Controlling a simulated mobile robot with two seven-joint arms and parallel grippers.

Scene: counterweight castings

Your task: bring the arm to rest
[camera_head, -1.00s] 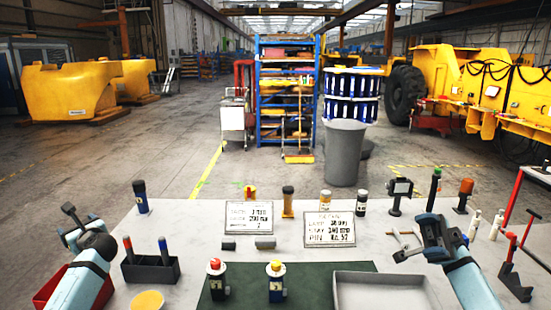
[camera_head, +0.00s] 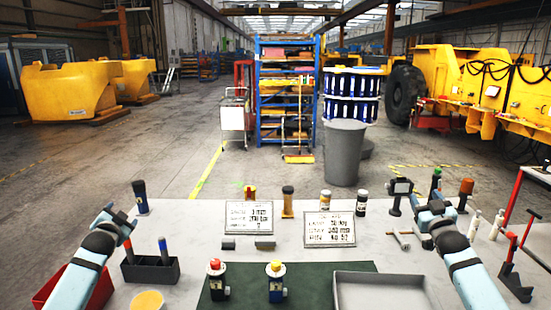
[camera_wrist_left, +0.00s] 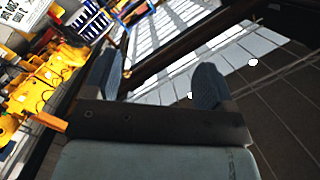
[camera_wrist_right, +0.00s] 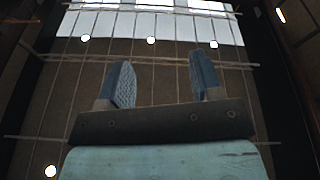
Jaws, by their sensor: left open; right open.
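My right gripper (camera_head: 412,190) is raised over the right part of the table in the head view. Its two fingers stand apart with nothing between them in the right wrist view (camera_wrist_right: 160,85), which looks up at the roof. My left gripper (camera_head: 108,212) is raised at the left side of the table, partly hidden by its own wrist. In the left wrist view (camera_wrist_left: 158,82) its fingers are also apart and empty, with the roof and yellow machinery beyond. Neither gripper touches anything that I can see.
The pale table (camera_head: 190,225) holds a dark pen holder (camera_head: 150,271), a red bin (camera_head: 65,288), two sign plates, two small capped fixtures on a green mat (camera_head: 325,268), and a grey tray (camera_head: 385,276). Bottles and tools stand along the back. A red-handled stand (camera_head: 517,262) is at right.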

